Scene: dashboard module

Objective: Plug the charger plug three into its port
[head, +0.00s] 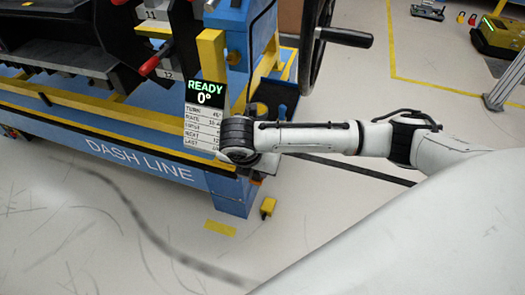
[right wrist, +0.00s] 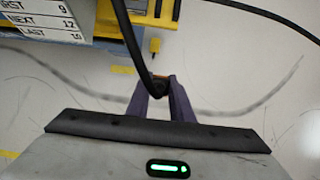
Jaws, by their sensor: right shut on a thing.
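My right gripper (right wrist: 161,84) shows in the right wrist view with its two dark fingers close together, shut on a small dark piece at the end of a black cable (right wrist: 133,44). I take this piece as the charger plug (right wrist: 159,87); its number cannot be read and the fingers hide most of it. In the head view my right arm reaches in from the right and ends beside the sign at the bench's right corner; its fingers are hidden there. The port cannot be made out in either view. My left gripper is not in view.
The blue and yellow bench (head: 110,147), marked DASH LINE, fills the left. A READY sign (head: 205,95) hangs at its right end. A wheel with a black handle (head: 344,37) stands behind my arm.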

